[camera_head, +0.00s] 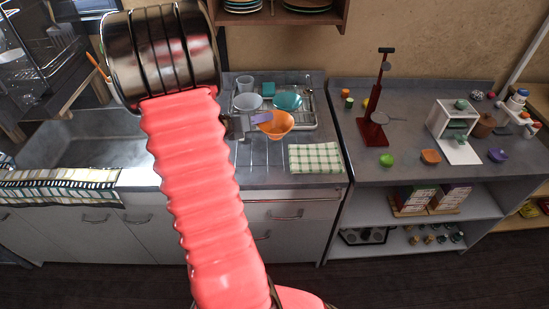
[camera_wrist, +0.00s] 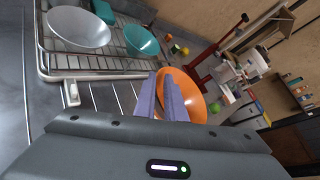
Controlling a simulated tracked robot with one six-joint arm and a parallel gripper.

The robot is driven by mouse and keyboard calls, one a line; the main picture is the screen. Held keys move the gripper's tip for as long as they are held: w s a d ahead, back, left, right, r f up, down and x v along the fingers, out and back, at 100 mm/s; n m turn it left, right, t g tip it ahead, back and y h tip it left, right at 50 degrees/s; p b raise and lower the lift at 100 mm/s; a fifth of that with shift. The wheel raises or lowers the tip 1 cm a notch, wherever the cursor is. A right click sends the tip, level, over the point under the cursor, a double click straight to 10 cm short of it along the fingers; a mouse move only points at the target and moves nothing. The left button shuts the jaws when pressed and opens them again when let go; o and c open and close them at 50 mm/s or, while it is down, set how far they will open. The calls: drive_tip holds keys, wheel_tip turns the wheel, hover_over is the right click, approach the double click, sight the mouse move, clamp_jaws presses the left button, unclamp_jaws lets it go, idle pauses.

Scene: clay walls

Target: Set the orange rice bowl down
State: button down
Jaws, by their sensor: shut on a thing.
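The orange rice bowl (camera_head: 276,124) is in my gripper in the head view, tilted, over the counter just in front of the dish rack. In the wrist view the bowl (camera_wrist: 186,92) shows between and beyond my gripper's purple fingers (camera_wrist: 168,98). My gripper (camera_head: 260,118) is shut on the bowl's near rim. I cannot tell whether the bowl's underside touches the counter (camera_head: 262,180).
A checked cloth (camera_head: 315,157) lies front right. A sink (camera_head: 85,148) is at left. A red stand (camera_head: 374,125) stands on the right counter.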

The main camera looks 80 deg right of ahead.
drive_tip(key=shift+f, duration=2.9)
drive_tip(key=shift+f, duration=2.1)
drive_tip(key=c, duration=1.8)
unclamp_jaws()
drive_tip(key=shift+v, duration=6.05)
